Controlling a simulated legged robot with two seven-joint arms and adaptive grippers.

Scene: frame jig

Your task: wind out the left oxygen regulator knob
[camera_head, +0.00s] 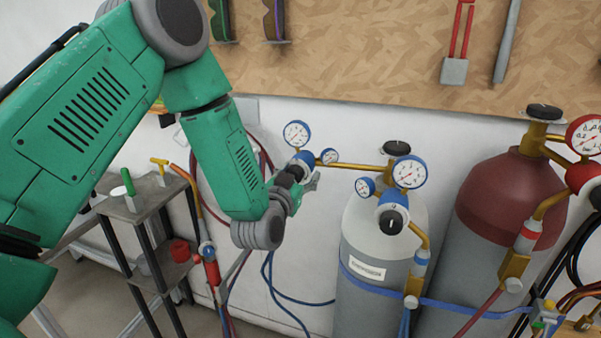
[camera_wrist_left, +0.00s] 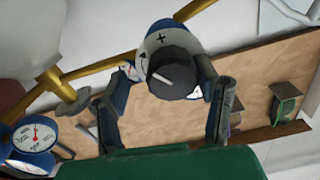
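The left oxygen regulator has a blue and grey body with a black knob. In the left wrist view the knob (camera_wrist_left: 172,76) faces me, with a pale line across its face and a plus mark on the body (camera_wrist_left: 163,39) behind it. My left gripper (camera_head: 300,181) is at this regulator in the head view, below its two gauges (camera_head: 296,134), and partly hides the knob. In the left wrist view the fingers of the gripper (camera_wrist_left: 171,88) stand apart on either side of the knob, with visible gaps. My right gripper is not in view.
A second blue regulator (camera_head: 393,212) is on the grey cylinder (camera_head: 372,285), right of my gripper. A red cylinder (camera_head: 505,205) stands further right. A brass pipe (camera_head: 358,166) runs from the left regulator. A small grey shelf (camera_head: 150,200) stands at left; hoses hang along the wall.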

